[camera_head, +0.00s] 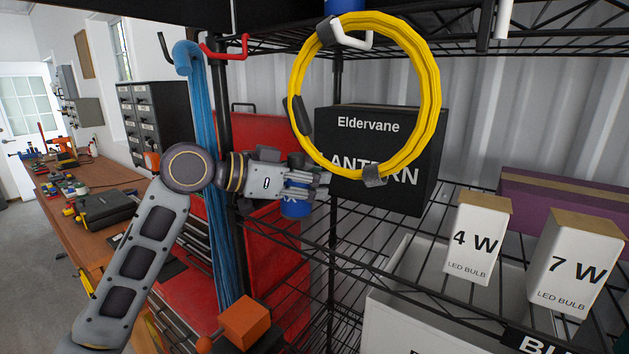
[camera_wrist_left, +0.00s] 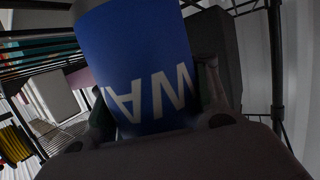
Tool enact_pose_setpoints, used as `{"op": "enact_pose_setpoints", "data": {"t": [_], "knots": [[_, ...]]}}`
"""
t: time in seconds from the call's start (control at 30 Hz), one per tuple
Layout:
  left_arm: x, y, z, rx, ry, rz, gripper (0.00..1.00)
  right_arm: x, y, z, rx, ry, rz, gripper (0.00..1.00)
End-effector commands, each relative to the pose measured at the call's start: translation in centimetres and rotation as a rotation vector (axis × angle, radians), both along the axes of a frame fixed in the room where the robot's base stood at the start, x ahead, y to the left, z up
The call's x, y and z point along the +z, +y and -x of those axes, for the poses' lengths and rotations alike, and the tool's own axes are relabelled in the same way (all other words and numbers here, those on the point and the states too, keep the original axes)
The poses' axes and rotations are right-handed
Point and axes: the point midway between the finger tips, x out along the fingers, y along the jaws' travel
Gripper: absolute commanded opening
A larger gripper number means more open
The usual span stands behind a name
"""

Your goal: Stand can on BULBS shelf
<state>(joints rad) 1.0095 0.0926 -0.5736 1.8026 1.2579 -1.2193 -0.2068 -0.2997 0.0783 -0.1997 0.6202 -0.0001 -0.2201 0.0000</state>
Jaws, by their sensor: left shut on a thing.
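A blue can (camera_head: 295,203) with white lettering is held by my left gripper (camera_head: 312,188), which is shut on it. The can fills the middle of the left wrist view (camera_wrist_left: 140,60), where its letters show upside down. In the head view the gripper and can are at the left end of the wire shelf (camera_head: 440,235), left of and below the black lantern box (camera_head: 410,150). I cannot tell how far the can is above the wires. A label starting "B" (camera_head: 530,343) is cut off at the bottom edge. My right gripper is not in view.
A coiled yellow cable (camera_head: 432,95) hangs in front of the lantern box. White boxes marked 4 W (camera_head: 477,240) and 7 W (camera_head: 570,265) stand on the shelf, with a purple box (camera_head: 540,200) behind. Blue rope (camera_head: 203,170) hangs by the left post. Bare wire shows left of the 4 W box.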

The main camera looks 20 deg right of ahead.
Motion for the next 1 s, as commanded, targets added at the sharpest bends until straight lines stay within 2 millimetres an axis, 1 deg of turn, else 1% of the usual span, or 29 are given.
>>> {"op": "enact_pose_setpoints", "data": {"t": [0.2, 0.23, 0.4, 0.47, 0.87, 1.0], "knots": [[-0.16, 0.0, 0.02, 0.0, 0.0, 0.001, 0.09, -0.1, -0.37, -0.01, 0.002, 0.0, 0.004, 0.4], [-0.21, 0.0, 0.01, 0.0, 0.0, 0.0, 0.43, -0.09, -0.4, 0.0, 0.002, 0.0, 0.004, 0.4], [-0.19, -0.01, 0.01, 0.0, 0.0, 0.0, 0.65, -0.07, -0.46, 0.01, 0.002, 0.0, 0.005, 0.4], [-0.19, -0.01, 0.01, 0.0, 0.0, 0.0, 0.72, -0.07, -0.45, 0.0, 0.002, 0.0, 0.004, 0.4], [0.01, -0.02, 0.02, -0.001, 0.0, 0.0, 0.72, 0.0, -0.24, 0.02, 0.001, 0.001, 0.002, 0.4], [0.17, 0.59, 0.07, 0.0, -0.001, 0.0, 0.72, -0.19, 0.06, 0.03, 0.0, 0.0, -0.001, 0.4]]}}
